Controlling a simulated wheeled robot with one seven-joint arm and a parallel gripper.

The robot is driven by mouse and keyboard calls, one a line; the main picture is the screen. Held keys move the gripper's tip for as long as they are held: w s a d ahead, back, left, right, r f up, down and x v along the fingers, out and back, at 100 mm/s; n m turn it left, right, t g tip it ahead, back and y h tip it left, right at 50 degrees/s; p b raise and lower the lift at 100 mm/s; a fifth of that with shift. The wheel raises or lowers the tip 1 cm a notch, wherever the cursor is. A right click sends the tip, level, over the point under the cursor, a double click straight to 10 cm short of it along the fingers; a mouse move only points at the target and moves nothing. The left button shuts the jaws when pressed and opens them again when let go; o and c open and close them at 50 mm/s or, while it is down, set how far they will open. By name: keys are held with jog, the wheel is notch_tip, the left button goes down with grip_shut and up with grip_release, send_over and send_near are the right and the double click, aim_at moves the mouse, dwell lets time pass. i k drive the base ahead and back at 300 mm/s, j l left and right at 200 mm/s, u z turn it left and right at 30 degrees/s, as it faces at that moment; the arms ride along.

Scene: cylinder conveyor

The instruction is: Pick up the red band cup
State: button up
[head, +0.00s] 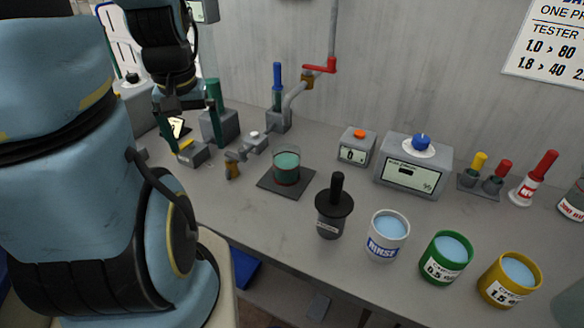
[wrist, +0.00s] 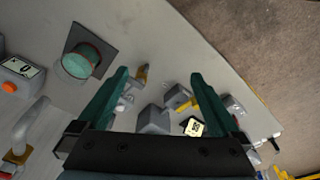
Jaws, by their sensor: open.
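The red band cup is a clear cup (head: 287,166) of teal-green liquid with a thin red band low on it. It stands upright on a dark square pad in the middle of the bench, and shows at upper left in the wrist view (wrist: 82,62). My gripper (head: 193,130) has two green fingers spread apart with nothing between them. It hangs over the left end of the bench, left of the cup and apart from it. In the wrist view my gripper (wrist: 158,76) points toward grey blocks, with the cup outside the left finger.
A grey valve fitting (head: 233,165) lies left of the cup. A black-topped pot (head: 331,224) stands right of it, then RINSE (head: 387,241), green (head: 446,264) and yellow (head: 508,285) cups. A red-handled tap (head: 318,68) rises behind. Two grey instrument boxes stand at the back.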

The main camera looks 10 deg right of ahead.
aim_at(286, 158)
jog(key=u, duration=0.45)
jog(key=k+l+u, duration=0.1)
jog(key=u, duration=0.75)
jog(key=k+u, duration=0.1)
jog(key=u, duration=0.35)
jog(key=k, duration=1.1)
